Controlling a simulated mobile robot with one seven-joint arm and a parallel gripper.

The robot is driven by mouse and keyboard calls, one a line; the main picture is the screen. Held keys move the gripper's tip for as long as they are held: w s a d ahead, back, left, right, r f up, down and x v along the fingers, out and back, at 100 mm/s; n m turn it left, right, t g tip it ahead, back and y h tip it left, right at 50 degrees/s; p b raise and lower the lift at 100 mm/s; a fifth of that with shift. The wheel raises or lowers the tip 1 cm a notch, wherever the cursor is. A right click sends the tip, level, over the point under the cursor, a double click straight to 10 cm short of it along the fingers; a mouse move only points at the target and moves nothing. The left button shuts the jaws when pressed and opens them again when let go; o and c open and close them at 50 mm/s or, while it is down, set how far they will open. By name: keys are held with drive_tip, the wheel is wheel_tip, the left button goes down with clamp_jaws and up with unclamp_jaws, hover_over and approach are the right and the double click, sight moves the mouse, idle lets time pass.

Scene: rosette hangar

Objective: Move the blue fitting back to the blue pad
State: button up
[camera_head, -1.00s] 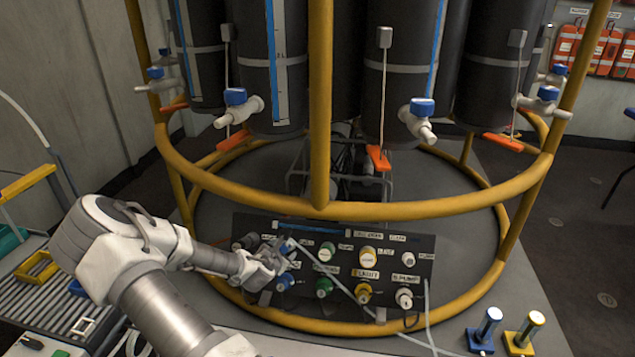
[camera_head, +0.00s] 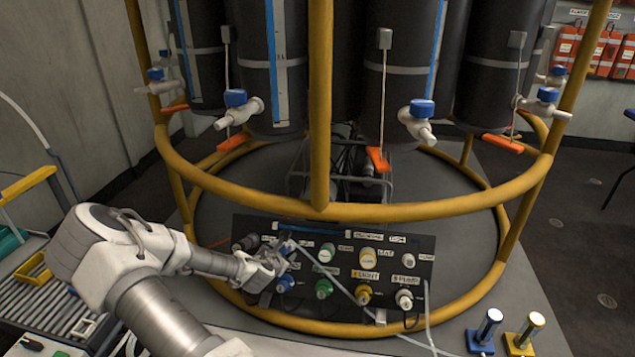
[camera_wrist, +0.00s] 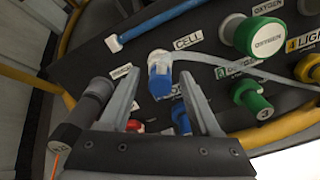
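The blue fitting (camera_wrist: 160,82), with a pale grey collar, is at the dark panel (camera_head: 340,262) below the CELL label in the wrist view. A pale hose runs from beside it to the right across the panel. My gripper (camera_wrist: 160,78) has its fingers apart, one on each side of the fitting, with a narrow gap visible on both sides. In the head view my gripper (camera_head: 268,266) is at the panel's left part and hides much of the fitting. I cannot tell how firmly it is seated. The blue pad (camera_head: 480,343) with a metal post is at the lower right.
A yellow pad (camera_head: 520,346) with a similar post stands right of the blue one. Green knobs (camera_head: 324,289) and other connectors crowd the panel. A yellow tubular frame (camera_head: 430,209) rings the dark cylinders above it. The hose (camera_head: 350,292) crosses the panel toward the lower right.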

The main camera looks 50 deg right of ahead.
sight(283, 252)
clamp_jaws()
idle(0.3)
idle(1.1)
drive_tip(key=shift+p+v, duration=1.6)
drive_tip(key=shift+v, duration=1.45)
drive_tip(key=shift+s+f, duration=0.1)
drive_tip(key=s+f+n+g+y, duration=0.2)
drive_tip(key=s+f+y, duration=0.4)
drive_tip(key=s+f, duration=0.55)
drive_tip(key=s+a+f+g+y, duration=0.2)
drive_tip(key=s, duration=0.6)
drive_tip(key=s+a+f+g+y, duration=0.1)
drive_tip(key=s+a+f+y, duration=0.1)
drive_tip(key=s, duration=0.6)
drive_tip(key=shift+n, duration=0.3)
drive_tip(key=shift+d+f, duration=0.1)
drive_tip(key=shift+f, duration=2.9)
